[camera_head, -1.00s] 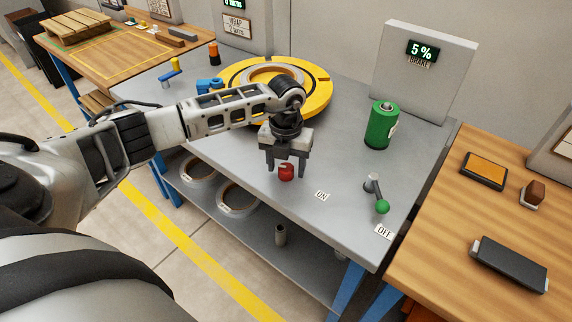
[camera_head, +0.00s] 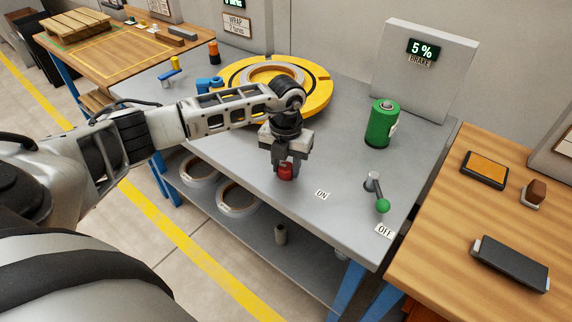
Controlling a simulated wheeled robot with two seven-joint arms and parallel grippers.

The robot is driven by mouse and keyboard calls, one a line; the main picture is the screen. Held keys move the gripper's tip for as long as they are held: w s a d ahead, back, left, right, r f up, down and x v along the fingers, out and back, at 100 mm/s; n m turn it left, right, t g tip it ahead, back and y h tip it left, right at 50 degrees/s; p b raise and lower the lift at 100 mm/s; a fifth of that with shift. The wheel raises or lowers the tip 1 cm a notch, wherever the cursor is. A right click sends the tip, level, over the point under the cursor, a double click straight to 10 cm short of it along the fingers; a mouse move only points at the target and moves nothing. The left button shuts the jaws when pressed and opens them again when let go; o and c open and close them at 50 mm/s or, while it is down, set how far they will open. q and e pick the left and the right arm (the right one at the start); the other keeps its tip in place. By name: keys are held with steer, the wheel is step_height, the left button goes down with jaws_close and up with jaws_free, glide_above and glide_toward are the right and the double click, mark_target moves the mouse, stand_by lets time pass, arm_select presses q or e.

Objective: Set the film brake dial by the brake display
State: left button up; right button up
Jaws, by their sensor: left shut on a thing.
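The brake display (camera_head: 422,51) on the grey upright panel reads "5 %" above the word BRAKE. A small red dial (camera_head: 286,173) stands near the front edge of the grey table (camera_head: 345,165). My left gripper (camera_head: 286,168) points down over the dial and is shut on it, a finger on either side. The gripper hides the top of the dial, and no scale on it can be read. My right gripper is not in view.
A green cylinder (camera_head: 381,124) stands at the back right. A yellow turntable ring (camera_head: 318,97) lies behind my left arm.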

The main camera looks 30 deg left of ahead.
arm_select(q)
steer(key=shift+m+b, duration=0.45)
steer(key=shift+m, duration=0.75)
steer(key=m+b, duration=0.1)
steer(key=m, duration=0.1)
steer(key=shift+m, duration=0.4)
steer(key=shift+m+b, duration=0.3)
steer(key=shift+m, duration=0.4)
steer(key=shift+m+b, duration=0.3)
steer(key=shift+m, duration=0.7)
steer(key=shift+r+m, duration=0.1)
steer(key=shift+m, duration=0.4)
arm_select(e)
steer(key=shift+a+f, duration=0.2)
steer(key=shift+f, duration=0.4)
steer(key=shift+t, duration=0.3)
arm_select(q)
steer(key=o, duration=1)
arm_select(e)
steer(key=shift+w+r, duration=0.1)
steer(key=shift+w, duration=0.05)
